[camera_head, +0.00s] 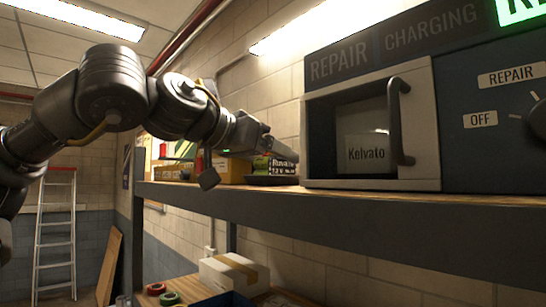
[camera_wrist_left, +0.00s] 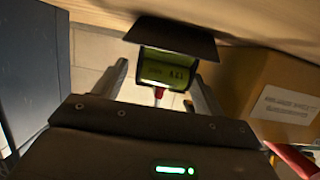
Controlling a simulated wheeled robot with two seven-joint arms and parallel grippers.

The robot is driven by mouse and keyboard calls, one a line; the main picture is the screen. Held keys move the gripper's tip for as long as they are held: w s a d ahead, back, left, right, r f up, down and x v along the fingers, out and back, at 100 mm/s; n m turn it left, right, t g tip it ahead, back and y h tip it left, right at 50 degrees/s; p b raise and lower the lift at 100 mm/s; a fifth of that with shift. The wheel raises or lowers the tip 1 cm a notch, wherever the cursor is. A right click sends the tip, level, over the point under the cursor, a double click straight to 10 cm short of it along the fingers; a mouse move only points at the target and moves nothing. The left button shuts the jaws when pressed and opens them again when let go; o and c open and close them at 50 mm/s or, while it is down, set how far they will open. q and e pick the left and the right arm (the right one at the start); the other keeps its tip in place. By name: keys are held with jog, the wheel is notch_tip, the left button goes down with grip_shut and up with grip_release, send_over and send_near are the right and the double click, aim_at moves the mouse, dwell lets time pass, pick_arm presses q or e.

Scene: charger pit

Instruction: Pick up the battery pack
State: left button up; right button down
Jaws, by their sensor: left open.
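The battery pack (camera_head: 283,167) is green and black with printed lettering, on a dark tray (camera_head: 272,181) on the shelf, left of the charger unit. In the left wrist view the pack (camera_wrist_left: 167,68) shows its green label against the dark tray (camera_wrist_left: 172,36). My left gripper (camera_head: 278,149) is at the pack, its fingers partly covering the pack's top in the head view. Its fingers (camera_wrist_left: 158,72) are apart in the wrist view, one on each side of the pack. I cannot tell whether they touch it. My right gripper is out of view.
The charger unit (camera_head: 318,188) stands close right of the pack, with a handled door and a Kelvato box (camera_head: 366,153) behind it. Cardboard boxes (camera_head: 234,170) stand left of the pack. The shelf's front edge (camera_head: 400,210) runs below. A ladder (camera_head: 55,232) stands far left.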

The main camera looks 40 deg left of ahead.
pick_arm(q)
jog(key=shift+x, duration=0.85)
jog(key=shift+s, duration=0.4)
jog(key=shift+c, duration=1)
jog(key=c, duration=1.1)
jog(key=shift+c, duration=0.2)
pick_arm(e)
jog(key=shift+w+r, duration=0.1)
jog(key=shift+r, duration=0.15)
pick_arm(q)
jog(key=shift+r, duration=0.1)
jog(key=shift+r, duration=0.1)
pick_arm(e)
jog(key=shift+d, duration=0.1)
